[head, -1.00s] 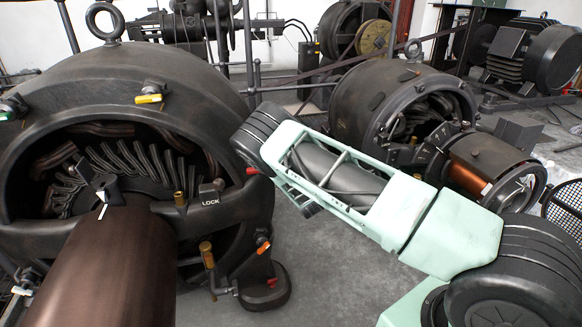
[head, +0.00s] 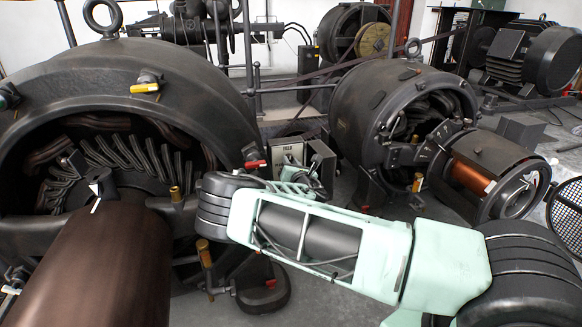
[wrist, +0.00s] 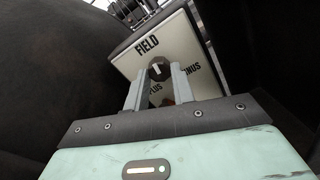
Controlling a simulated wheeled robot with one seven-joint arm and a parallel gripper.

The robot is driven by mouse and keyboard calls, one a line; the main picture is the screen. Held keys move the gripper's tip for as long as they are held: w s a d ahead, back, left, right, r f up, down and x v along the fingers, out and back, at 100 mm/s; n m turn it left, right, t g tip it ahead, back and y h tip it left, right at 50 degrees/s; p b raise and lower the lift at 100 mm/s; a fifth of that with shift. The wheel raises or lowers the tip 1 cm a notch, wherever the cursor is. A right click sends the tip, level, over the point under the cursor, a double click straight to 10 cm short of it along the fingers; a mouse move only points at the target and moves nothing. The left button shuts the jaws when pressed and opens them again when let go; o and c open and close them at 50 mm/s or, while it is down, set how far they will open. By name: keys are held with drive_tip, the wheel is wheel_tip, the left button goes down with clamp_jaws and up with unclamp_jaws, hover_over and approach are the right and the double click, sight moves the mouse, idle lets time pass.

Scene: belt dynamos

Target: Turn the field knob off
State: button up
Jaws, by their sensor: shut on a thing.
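The field box has a white face (wrist: 180,45) marked FIELD, with PLUS and a partly covered word ending in INUS below. Its small dark round knob (wrist: 158,70) sits in the middle of the face, with a pale pointer mark on it. My gripper (wrist: 158,76) has its two grey fingers on either side of the knob, shut on it. In the head view the box (head: 290,152) stands between the two dynamos, and my wrist hides its lower part. The knob is not visible there.
A large dark dynamo (head: 75,75) with a brown cylinder (head: 95,265) stands close on the left. A smaller dynamo (head: 365,95) with a copper drum (head: 475,175) stands to the right. A dark curved body (wrist: 50,80) fills the left of the wrist view.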

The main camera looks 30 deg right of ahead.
drive_tip(key=shift+s+f+n+b, duration=0.1)
drive_tip(key=shift+n+b, duration=0.2)
drive_tip(key=shift+n, duration=0.4)
drive_tip(key=o, duration=1)
drive_tip(key=p+v, duration=0.4)
drive_tip(key=v, duration=1.3)
drive_tip(key=shift+s, duration=0.2)
